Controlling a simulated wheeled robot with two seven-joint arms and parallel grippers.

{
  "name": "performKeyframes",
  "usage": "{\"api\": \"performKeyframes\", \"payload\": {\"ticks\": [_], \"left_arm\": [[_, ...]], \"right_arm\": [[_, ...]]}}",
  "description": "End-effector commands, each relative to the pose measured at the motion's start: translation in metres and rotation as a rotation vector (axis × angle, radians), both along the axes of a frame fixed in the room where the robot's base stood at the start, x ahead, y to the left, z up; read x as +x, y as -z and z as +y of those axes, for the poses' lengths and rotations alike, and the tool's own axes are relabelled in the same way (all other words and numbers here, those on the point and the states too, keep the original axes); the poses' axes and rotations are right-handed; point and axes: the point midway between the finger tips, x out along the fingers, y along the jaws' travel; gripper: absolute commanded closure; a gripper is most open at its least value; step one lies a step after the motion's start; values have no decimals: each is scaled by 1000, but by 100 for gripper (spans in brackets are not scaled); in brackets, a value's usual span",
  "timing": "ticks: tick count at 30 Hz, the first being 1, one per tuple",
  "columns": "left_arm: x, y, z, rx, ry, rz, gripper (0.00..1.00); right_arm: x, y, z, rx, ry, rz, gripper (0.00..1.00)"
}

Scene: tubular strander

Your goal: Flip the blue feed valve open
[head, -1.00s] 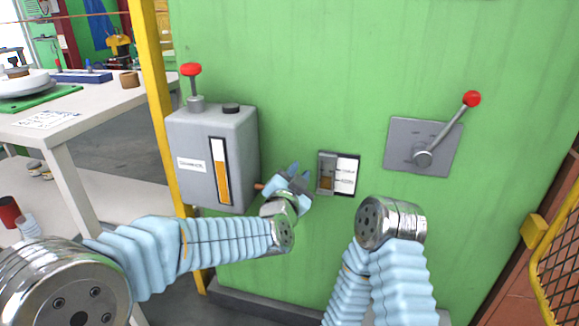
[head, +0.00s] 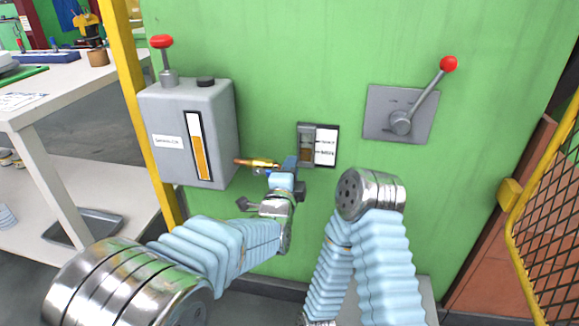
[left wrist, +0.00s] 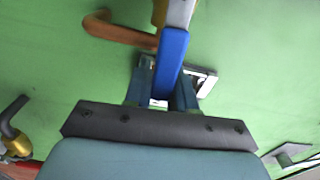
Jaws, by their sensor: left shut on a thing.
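The blue feed valve's lever (left wrist: 172,55) runs between the two fingers of my left gripper (left wrist: 163,85) in the left wrist view. The fingers are shut on its lower end. A brass valve body (head: 258,162) sticks out from the right side of the grey lubricator box (head: 222,130). In the head view my left gripper (head: 284,172) is just right of and below the brass body, and it hides most of the lever. A copper-coloured pipe (left wrist: 120,32) shows beside the lever's upper end. My right arm shows, but its gripper does not.
A small window panel (head: 319,145) is just right of my left gripper on the green wall. A red-knobbed lever plate (head: 385,125) is farther right. A yellow post (head: 130,80) stands left of the grey box, and a yellow mesh guard (head: 545,230) is at right.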

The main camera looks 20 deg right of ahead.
Motion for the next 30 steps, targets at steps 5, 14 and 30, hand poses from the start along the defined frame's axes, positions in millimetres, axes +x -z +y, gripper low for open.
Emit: {"api": "performKeyframes", "payload": {"ticks": [5,14,30], "left_arm": [[-1,8,-1,56,1,-33,100],[-1,10,0,88,0,-55,100],[0,10,0,87,0,-55,54]], "right_arm": [[0,3,0,1,0,1,100],[0,4,1,1,0,1,100],[0,4,1,1,0,1,100]]}}
